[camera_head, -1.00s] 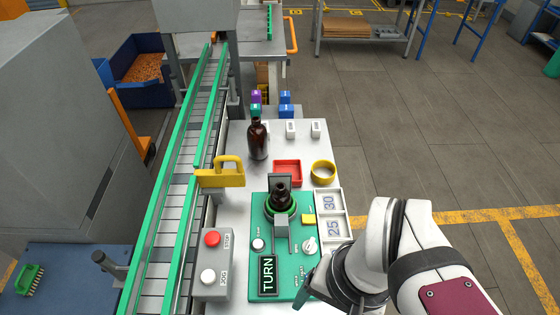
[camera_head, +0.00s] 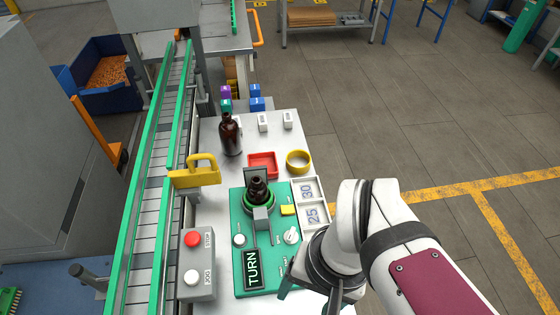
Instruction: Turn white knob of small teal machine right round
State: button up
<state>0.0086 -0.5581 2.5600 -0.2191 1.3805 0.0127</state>
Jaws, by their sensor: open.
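The small teal machine (camera_head: 270,272) lies on the pale bench. Its white knob (camera_head: 291,235) is on the right side of its top face, with small markings around it too small to read. A round white button (camera_head: 240,240) is at its left, above a black sign reading TURN (camera_head: 251,269). A dark bottle (camera_head: 258,190) stands in the machine's green ring. My gripper (camera_head: 308,291) is open, low and to the right of the machine's front edge, apart from the knob. My wrist partly hides it, and nothing shows between the fingers.
A control box (camera_head: 197,264) with red and white buttons stands left, beside the conveyor (camera_head: 150,215). A yellow handle (camera_head: 196,175), an amber bottle (camera_head: 230,135), a red tray (camera_head: 263,165) and a yellow ring (camera_head: 298,161) are behind. A numbered tray (camera_head: 324,213) borders the machine's right.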

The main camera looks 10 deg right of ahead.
jog(key=shift+o, duration=0.4)
jog(key=n+h, duration=0.2)
jog(key=n, duration=1.7)
send_over(291, 233)
notch_tip(291, 233, down, 2)
jog(key=f, duration=0.1)
notch_tip(291, 233, down, 15)
jog(key=shift+f, duration=0.1)
grip_shut()
